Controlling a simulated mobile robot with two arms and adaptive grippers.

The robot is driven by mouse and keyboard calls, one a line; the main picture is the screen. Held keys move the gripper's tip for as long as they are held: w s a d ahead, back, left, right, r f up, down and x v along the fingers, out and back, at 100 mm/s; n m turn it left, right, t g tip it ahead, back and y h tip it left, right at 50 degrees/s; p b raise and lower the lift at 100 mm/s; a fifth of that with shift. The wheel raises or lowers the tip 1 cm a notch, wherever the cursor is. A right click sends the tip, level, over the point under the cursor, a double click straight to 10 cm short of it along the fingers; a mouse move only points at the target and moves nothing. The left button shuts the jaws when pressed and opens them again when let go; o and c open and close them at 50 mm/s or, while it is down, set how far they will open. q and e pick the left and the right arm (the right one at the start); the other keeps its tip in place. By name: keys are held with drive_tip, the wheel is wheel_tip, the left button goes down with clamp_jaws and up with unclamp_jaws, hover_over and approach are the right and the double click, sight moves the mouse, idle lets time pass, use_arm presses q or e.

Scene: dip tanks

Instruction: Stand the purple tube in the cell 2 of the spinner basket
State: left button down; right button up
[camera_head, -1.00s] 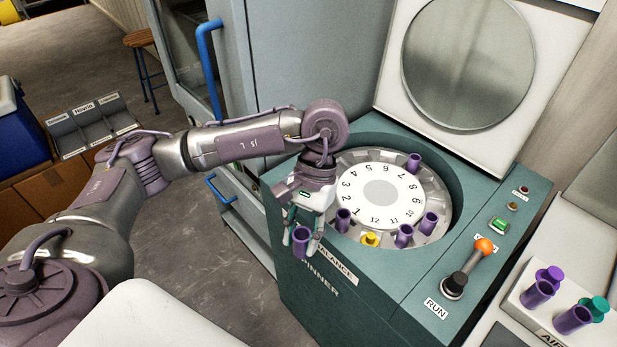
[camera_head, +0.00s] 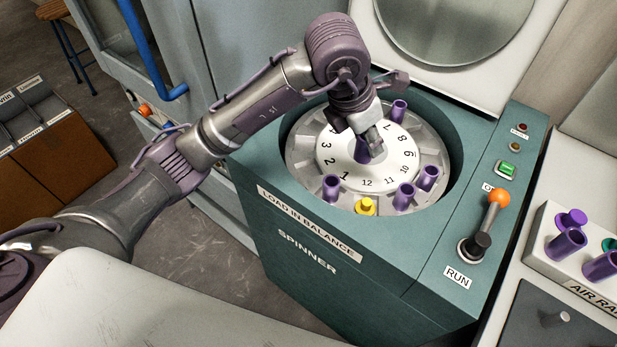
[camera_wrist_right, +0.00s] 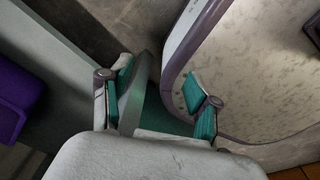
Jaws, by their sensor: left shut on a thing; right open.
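My left gripper (camera_head: 370,134) is shut on a purple tube (camera_head: 363,154) and holds it over the middle of the spinner basket (camera_head: 316,116). The gripper hides part of the tube and of the number dial. Cell 2 (camera_head: 309,169), at the basket's left by the number 2, looks empty. A purple tube (camera_head: 330,188) stands near number 1, and others stand at the right (camera_head: 427,178), front right (camera_head: 404,197) and back (camera_head: 399,110). A yellow-capped piece (camera_head: 366,206) sits near number 12. My right gripper (camera_wrist_right: 160,92) is open and empty in the right wrist view.
The spinner's lid (camera_head: 456,30) stands open behind the basket. The run lever (camera_head: 487,225) with its orange knob rises at the right. A rack (camera_head: 575,245) with purple tubes stands at the far right. The basket's rim is sunk in the spinner's round well.

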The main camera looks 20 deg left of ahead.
use_arm(q)
drive_tip(key=shift+n, duration=0.5)
drive_tip(key=a+f, duration=0.2)
drive_tip(key=a, duration=0.1)
drive_tip(key=a+f+p, duration=0.1)
drive_tip(key=a+f, duration=0.1)
drive_tip(key=a, duration=0.2)
drive_tip(key=a+f+p, duration=0.1)
drive_tip(key=a+f, duration=0.1)
drive_tip(key=a, duration=0.2)
drive_tip(key=shift+w+f, duration=0.3)
drive_tip(key=shift+w, duration=0.1)
drive_tip(key=shift+a+f, duration=0.15)
drive_tip(key=shift+f, duration=0.1)
wheel_tip(320, 180, down, 3)
drive_tip(key=shift+f+p, duration=0.15)
drive_tip(key=shift+p, duration=0.25)
drive_tip(key=shift+f, duration=0.2)
use_arm(e)
drive_tip(key=r, duration=0.2)
drive_tip(key=shift+w+a+r, duration=0.25)
drive_tip(key=shift+a+r, duration=0.05)
use_arm(q)
drive_tip(key=c, duration=0.7)
unclamp_jaws()
drive_tip(key=shift+f, duration=0.1)
drive_tip(key=shift+c, duration=0.2)
use_arm(e)
drive_tip(key=shift+f, duration=0.1)
